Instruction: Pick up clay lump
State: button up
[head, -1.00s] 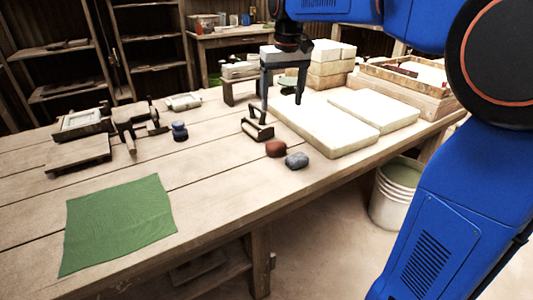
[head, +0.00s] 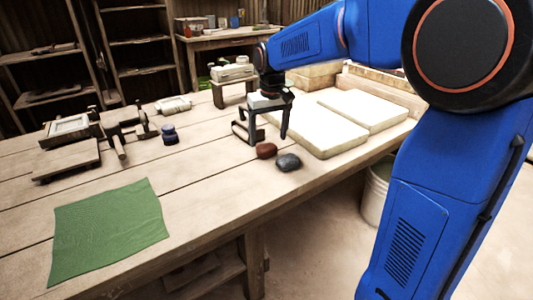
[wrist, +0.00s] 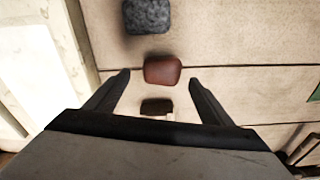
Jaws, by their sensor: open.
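A reddish-brown lump (head: 266,150), which looks like clay, lies on the wooden table. A dark grey speckled lump (head: 288,162) lies close to it, nearer the table's front edge. My gripper (head: 268,139) is open and empty, pointing down just behind and above the reddish-brown lump. In the wrist view the reddish-brown lump (wrist: 162,70) shows between the two fingertips, clear of both. The grey lump (wrist: 147,16) shows beyond the fingertips at the top. I cannot tell the exact height of the fingers above the table.
A dark-framed roller tool (head: 239,132) stands right behind my gripper. Pale slabs (head: 325,131) lie to the right.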

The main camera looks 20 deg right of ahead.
aim_at(267, 151)
jog(key=shift+w+a+f, duration=0.1)
jog(key=shift+f, duration=1.1)
jog(key=shift+w+a+f, duration=0.1)
jog(key=shift+f, duration=1.05)
jog(key=shift+c, duration=0.5)
jog(key=c, duration=1.2)
